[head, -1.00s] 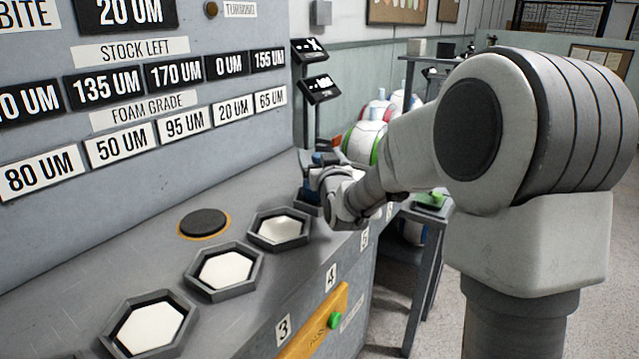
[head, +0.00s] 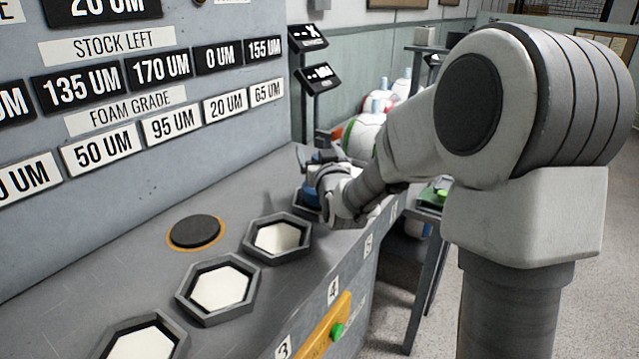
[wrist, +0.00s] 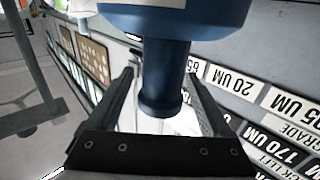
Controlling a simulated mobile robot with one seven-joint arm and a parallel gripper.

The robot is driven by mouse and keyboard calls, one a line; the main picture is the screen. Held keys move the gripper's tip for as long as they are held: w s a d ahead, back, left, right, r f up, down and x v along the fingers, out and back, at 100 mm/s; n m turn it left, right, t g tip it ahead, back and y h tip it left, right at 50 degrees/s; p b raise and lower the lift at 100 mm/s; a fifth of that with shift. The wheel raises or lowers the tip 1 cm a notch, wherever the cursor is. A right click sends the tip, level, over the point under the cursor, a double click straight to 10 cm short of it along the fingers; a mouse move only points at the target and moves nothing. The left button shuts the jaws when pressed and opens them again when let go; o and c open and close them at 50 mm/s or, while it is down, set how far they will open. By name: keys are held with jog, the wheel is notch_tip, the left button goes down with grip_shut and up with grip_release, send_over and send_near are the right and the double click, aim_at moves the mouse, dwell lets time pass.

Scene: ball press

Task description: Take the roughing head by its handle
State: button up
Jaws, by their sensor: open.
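The roughing head appears in the wrist view as a blue body (wrist: 185,18) with a dark blue handle (wrist: 163,78) ending in a rounded knob. The handle lies between the two fingers of my gripper (wrist: 160,80), which are apart, with a gap visible on both sides of the knob. In the head view my gripper (head: 318,172) is at the far end of the grey counter, with small patches of blue beside it. My own wrist hides most of the head there, so I cannot tell whether it stands in a holder.
The grey counter (head: 135,240) carries several hexagonal trays with white pads, such as the nearest whole one (head: 182,290), and a round black disc (head: 195,231). A wall panel with grade labels rises at left. Striped drums (head: 366,135) and two small displays stand behind my gripper.

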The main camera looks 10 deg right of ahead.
jog(key=shift+s, duration=0.1)
grip_shut()
dwell(0.3)
dwell(0.9)
jog(key=shift+r, duration=0.25)
